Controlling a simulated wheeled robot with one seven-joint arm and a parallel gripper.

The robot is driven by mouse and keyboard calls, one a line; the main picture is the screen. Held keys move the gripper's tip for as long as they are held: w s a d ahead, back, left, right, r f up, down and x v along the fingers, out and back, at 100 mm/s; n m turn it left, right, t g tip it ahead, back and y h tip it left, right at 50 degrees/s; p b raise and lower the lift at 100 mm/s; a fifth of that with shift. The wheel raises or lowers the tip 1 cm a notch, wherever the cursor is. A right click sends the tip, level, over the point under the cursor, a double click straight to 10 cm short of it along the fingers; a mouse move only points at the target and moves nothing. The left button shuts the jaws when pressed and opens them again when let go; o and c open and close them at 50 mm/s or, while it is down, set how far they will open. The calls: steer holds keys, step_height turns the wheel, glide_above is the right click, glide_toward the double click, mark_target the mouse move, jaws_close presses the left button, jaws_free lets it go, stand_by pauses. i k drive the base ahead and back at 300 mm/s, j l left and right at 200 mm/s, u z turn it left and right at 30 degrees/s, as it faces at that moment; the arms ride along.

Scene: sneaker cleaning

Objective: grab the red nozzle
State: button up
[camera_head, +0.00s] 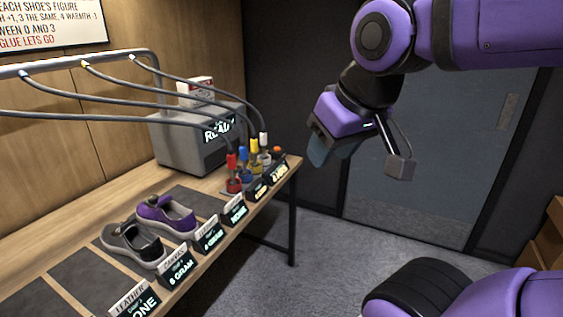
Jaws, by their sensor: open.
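The red nozzle (231,163) stands upright in a red-based holder near the right end of the wooden table, on the left of a row of coloured nozzles. A grey hose reaches it from the overhead rail. My gripper (358,160) is open and empty, in the air to the right of the table and apart from the nozzles.
Blue, yellow and white nozzles (264,141) stand close beside the red one. A grey machine (190,140) stands behind. A purple sneaker (168,213), a grey sneaker (133,242) and several display signs (235,212) line the table. Hoses hang from the rail (80,64).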

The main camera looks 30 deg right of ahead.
mark_target(231, 157)
steer(key=z, duration=0.25)
steer(key=i+l, duration=0.1)
steer(key=i, duration=0.35)
steer(key=i+l, duration=0.1)
steer(key=i, duration=0.35)
steer(key=u, duration=0.05)
